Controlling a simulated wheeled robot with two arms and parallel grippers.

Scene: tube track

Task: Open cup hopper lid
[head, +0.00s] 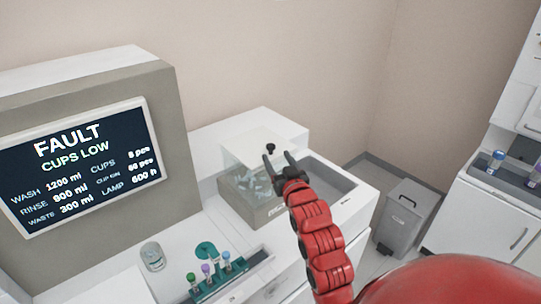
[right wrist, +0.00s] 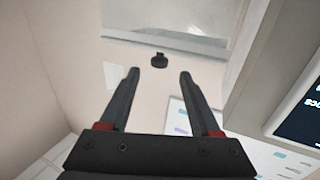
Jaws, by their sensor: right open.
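The cup hopper (head: 240,203) is a grey-beige box with see-through upper walls and small clear cups inside, on the white machine's counter. A pale lid (head: 238,150) shows at its top; I cannot tell clearly whether it is fully down. A small black knob (head: 270,148) stands on the lid. My right gripper (head: 277,157) is open and empty near the knob. In the right wrist view the knob (right wrist: 159,61) is just beyond the gap between the open fingertips (right wrist: 159,73), apart from both. My left gripper is not in view.
A screen (head: 80,165) reading "FAULT CUPS LOW" stands left of the hopper. In front are a clear cup (head: 152,257) and a green rack (head: 220,279) with several capped tubes. An open grey bin section (head: 330,180) lies right of the hopper. A grey waste bin (head: 402,215) stands on the floor.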

